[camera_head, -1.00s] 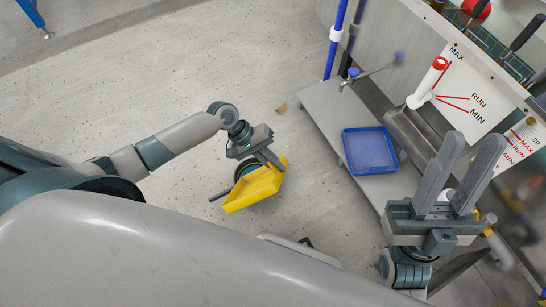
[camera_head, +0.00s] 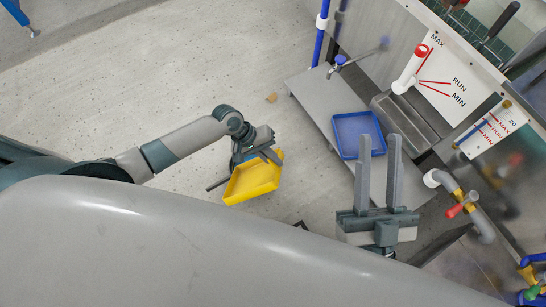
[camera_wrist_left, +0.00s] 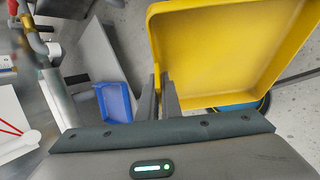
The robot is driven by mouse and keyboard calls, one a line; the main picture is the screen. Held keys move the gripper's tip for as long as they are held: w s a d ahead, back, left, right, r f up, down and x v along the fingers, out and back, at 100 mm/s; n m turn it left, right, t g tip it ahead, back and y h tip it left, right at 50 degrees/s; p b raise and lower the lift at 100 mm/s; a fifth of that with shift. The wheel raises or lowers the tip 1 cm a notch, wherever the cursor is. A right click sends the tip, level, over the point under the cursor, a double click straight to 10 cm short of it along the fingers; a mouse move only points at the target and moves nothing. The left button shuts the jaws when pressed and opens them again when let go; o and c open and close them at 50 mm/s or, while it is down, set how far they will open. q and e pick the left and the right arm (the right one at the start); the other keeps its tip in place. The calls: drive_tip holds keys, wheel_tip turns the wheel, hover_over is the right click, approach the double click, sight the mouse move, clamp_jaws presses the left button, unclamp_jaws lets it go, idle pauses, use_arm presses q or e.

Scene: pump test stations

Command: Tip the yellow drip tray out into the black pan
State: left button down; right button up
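The yellow drip tray (camera_head: 254,181) is held by my left gripper (camera_head: 268,153), above the floor left of the bench. In the left wrist view the shut fingers (camera_wrist_left: 161,88) grip the near left edge of the tray (camera_wrist_left: 225,55). I cannot tell whether it holds any liquid. A round dark thing with a blue rim (camera_wrist_left: 243,106) shows partly below the tray; the tray hides most of it, and I cannot tell whether it is the black pan. My right gripper (camera_head: 378,142) is open and empty, fingers apart, in front of the bench.
Pipes with a red-handled valve (camera_head: 460,206) and gauge panels (camera_head: 450,80) stand at the right. The floor (camera_head: 180,70) at the upper left is mostly clear.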

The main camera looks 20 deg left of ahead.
sight(281, 171)
use_arm(q)
drive_tip(key=shift+s+d+p, duration=0.1)
drive_tip(key=shift+d+p, duration=0.1)
drive_tip(key=shift+p, duration=0.3)
drive_tip(key=d+f+y+p, duration=0.1)
drive_tip(key=p, duration=0.1)
drive_tip(key=s+d+f+t+y+p, duration=0.1)
drive_tip(key=p, duration=0.1)
drive_tip(key=shift+s+d+f, duration=0.15)
drive_tip(key=shift+d+f, duration=0.2)
drive_tip(key=shift+f, duration=0.05)
drive_tip(key=shift+d+f+y+p, duration=0.15)
drive_tip(key=shift+f+y+p, duration=0.2)
drive_tip(key=shift+f+y, duration=0.1)
drive_tip(key=f+y, duration=0.1)
drive_tip(key=d+f+t, duration=0.1)
drive_tip(key=f, duration=0.1)
drive_tip(key=s+d+f+y+p, duration=0.1)
drive_tip(key=shift+d+f+m+y, duration=0.1)
drive_tip(key=shift+f+m+y, duration=0.2)
drive_tip(key=shift+m+y, duration=0.1)
